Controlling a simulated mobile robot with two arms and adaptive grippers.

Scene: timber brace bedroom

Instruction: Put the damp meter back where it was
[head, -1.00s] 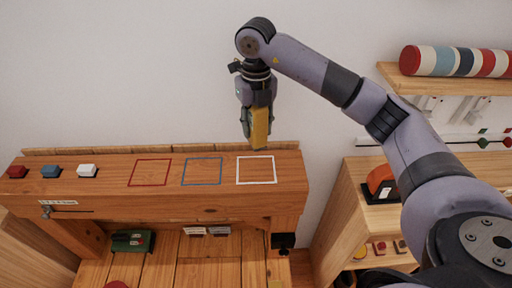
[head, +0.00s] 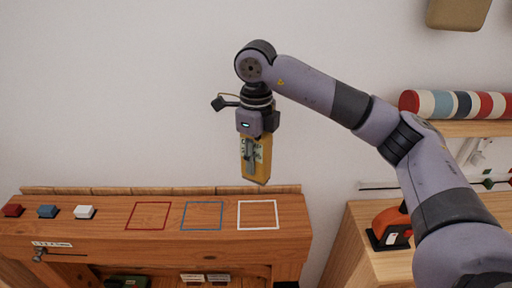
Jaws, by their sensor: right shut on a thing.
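The damp meter (head: 262,160) is a yellow, block-shaped device hanging upright below my right gripper (head: 254,145). The gripper is shut on it and holds it in the air, above and apart from the wooden bench top. Three square outlines are marked on the bench top (head: 110,222): a red outline (head: 150,202), a blue outline (head: 183,216) and a white outline (head: 258,201). All three squares are empty. In the picture the meter hangs just above the white outline. My left gripper is not in view.
Red (head: 12,210), blue (head: 47,211) and white (head: 84,212) buttons sit at the bench's left end. An orange and black tool (head: 391,226) stands on the wooden cabinet (head: 350,240) at right. A striped roll (head: 455,104) lies on a wall shelf (head: 470,129). The air left of my arm is clear.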

